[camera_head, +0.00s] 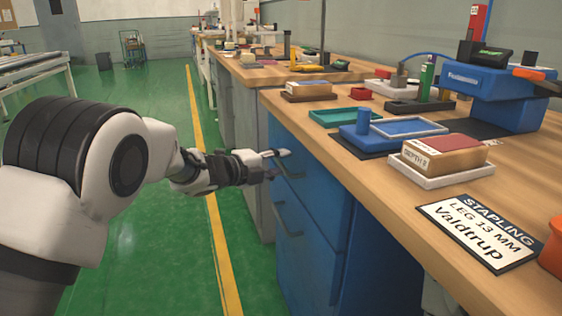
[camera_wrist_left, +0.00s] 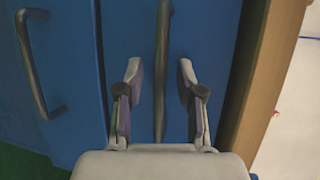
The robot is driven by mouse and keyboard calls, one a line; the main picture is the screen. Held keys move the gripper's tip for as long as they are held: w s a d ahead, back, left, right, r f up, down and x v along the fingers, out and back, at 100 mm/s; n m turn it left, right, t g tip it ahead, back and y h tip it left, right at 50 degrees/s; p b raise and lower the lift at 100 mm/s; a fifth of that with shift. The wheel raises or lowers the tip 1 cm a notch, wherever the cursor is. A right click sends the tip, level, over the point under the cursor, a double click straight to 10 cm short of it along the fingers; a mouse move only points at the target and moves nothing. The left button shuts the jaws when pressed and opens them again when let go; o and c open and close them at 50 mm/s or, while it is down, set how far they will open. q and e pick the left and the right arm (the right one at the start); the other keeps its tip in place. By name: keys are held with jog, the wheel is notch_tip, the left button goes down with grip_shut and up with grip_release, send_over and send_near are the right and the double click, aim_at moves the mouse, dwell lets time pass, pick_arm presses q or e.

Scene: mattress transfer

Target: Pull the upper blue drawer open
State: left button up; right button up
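The upper blue drawer (camera_head: 318,182) is in the blue cabinet under the wooden bench top, and its front looks flush with the cabinet. My left gripper (camera_head: 279,164) is at its front, in the handle area. In the left wrist view my left gripper (camera_wrist_left: 160,88) is open, with one finger on each side of the upper drawer's dark bar handle (camera_wrist_left: 163,50). Gaps show between the handle and both fingers. In the head view the gripper hides part of this handle. My right gripper is not in view.
The lower drawer's handle (camera_head: 287,221) sits below, and shows at the left in the wrist view (camera_wrist_left: 38,65). The bench top (camera_head: 375,185) overhangs the drawers and carries trays, a boxed block and a sign (camera_head: 480,232). Green floor (camera_head: 150,240) in front is clear.

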pick_arm(q)
jog(key=shift+w+d, duration=0.15)
grip_shut()
